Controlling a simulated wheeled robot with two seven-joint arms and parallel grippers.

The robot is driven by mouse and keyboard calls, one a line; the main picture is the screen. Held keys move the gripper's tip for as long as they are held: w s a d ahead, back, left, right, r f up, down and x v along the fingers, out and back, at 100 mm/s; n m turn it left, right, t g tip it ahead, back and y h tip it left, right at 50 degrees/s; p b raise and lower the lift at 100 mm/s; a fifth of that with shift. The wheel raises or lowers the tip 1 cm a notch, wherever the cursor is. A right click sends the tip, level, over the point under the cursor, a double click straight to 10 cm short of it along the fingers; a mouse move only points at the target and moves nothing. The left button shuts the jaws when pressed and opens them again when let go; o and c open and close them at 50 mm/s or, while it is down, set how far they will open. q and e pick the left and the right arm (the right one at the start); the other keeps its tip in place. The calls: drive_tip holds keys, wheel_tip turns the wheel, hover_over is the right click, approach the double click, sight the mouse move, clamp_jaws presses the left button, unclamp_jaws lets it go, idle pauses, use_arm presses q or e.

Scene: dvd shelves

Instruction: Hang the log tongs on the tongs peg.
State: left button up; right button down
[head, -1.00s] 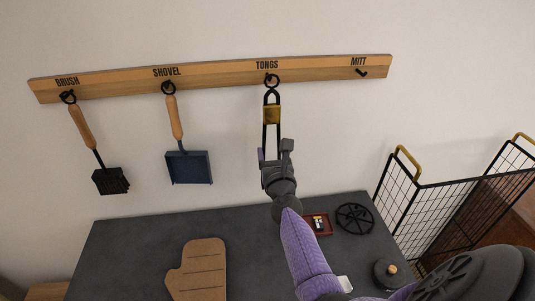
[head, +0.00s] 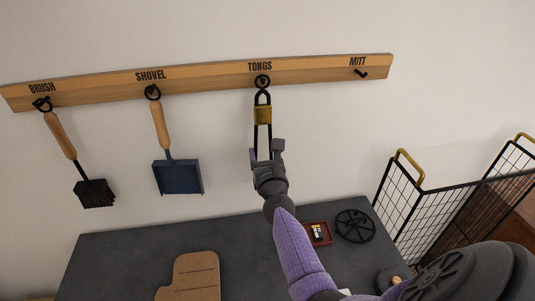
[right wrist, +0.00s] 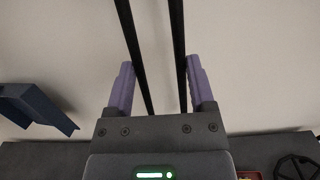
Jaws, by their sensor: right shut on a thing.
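The black log tongs (head: 262,114) with a brass-coloured band hang upright, top ring up, against the wooden rail. Their ring overlaps the tongs peg (head: 262,80) under the TONGS label; I cannot tell for sure whether it is around the peg or just in front. My right gripper (head: 265,150) is shut on the tongs' lower legs. In the right wrist view the two dark legs of the tongs (right wrist: 152,55) run up between the purple fingers of the gripper (right wrist: 161,85). My left gripper is out of view.
The rail (head: 205,88) also bears a brush (head: 94,193) and a shovel (head: 178,177) at left, and an empty MITT peg (head: 361,73). Below, a dark table (head: 120,260) holds a mitt (head: 190,278), a red tray (head: 328,235) and a black trivet (head: 355,226). A wire rack (head: 405,205) stands right.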

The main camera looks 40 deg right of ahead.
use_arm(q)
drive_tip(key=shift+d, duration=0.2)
use_arm(e)
unclamp_jaws()
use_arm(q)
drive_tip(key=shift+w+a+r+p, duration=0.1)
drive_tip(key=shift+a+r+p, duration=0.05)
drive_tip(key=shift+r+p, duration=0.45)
use_arm(e)
drive_tip(key=v, duration=1)
